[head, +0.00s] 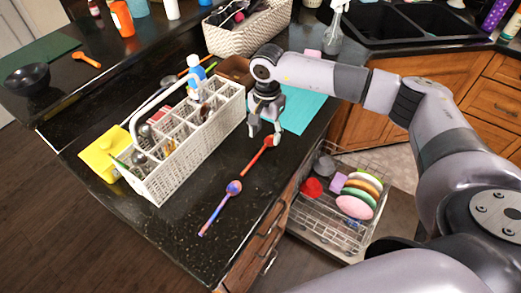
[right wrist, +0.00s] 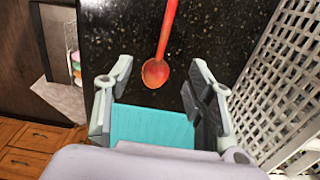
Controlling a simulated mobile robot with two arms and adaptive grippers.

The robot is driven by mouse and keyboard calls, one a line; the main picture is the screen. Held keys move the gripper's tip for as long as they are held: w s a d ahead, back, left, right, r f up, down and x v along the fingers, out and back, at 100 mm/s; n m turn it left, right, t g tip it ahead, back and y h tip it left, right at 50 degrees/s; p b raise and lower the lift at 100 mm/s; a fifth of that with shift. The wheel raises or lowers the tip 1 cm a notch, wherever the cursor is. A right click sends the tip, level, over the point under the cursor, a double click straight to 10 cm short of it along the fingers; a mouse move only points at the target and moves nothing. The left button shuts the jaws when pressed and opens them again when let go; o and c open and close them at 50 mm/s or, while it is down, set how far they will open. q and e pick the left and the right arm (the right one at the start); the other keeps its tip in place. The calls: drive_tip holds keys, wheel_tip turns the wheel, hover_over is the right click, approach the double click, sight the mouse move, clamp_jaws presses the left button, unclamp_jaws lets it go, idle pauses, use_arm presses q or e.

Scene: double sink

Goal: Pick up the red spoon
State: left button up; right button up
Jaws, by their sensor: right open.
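The red spoon (head: 258,156) lies on the black speckled counter (head: 190,240), to the right of the white cutlery basket. In the right wrist view the red spoon (right wrist: 156,71) has its bowl nearest the gripper and its handle running away to the top edge. My right gripper (head: 264,130) hangs over the bowl end of the spoon. In the right wrist view my right gripper (right wrist: 165,82) is open, with the bowl between and just beyond its two fingers, not gripped. My left gripper does not show.
The white cutlery basket (head: 165,185) stands close left of the spoon. A purple and orange spoon (head: 219,208) lies nearer the counter's front edge. A teal mat (head: 302,108) lies behind. A pulled-out dish rack (head: 325,226) with plates is below the counter at right.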

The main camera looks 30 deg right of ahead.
sight(265, 146)
wheel_tip(265, 146, down, 4)
drive_tip(key=shift+s+r+p, duration=0.1)
drive_tip(key=shift+r+p, duration=0.05)
drive_tip(key=shift+p, duration=0.8)
drive_tip(key=shift+f, duration=0.4)
drive_tip(key=c, duration=1.1)
